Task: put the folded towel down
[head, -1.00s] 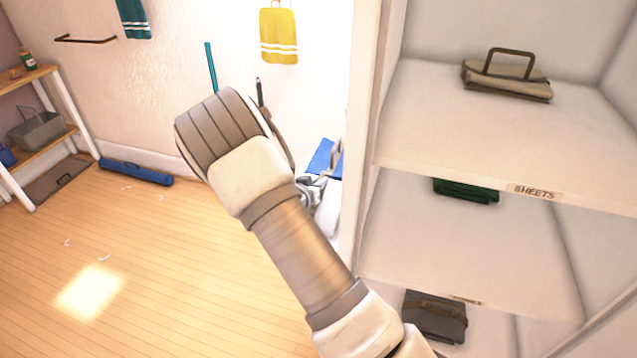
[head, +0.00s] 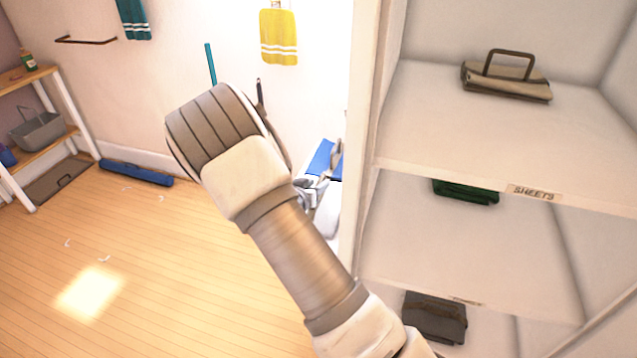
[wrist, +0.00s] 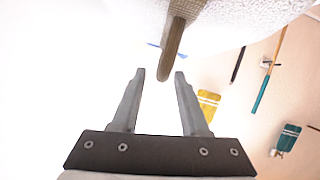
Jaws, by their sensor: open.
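My gripper (wrist: 160,75) is open in the wrist view, with nothing between its two grey fingers. A brown bar-like piece (wrist: 172,50) shows just beyond the fingertips, below a white fuzzy surface (wrist: 235,18); I cannot tell what they belong to. No folded towel is held. In the head view my arm covers the middle, and the gripper is hard to make out. A yellow towel (head: 279,37) and a teal towel (head: 133,18) hang on the wall; both also show in the wrist view. I cannot tell which thing is the folded towel.
A white shelf unit (head: 480,125) stands on the right. It holds a beige folded bundle with a handle (head: 507,82), a green folded bundle (head: 465,192) and a dark grey one (head: 435,317). A blue roll (head: 136,172) lies by the wall. The wooden floor at left is mostly clear.

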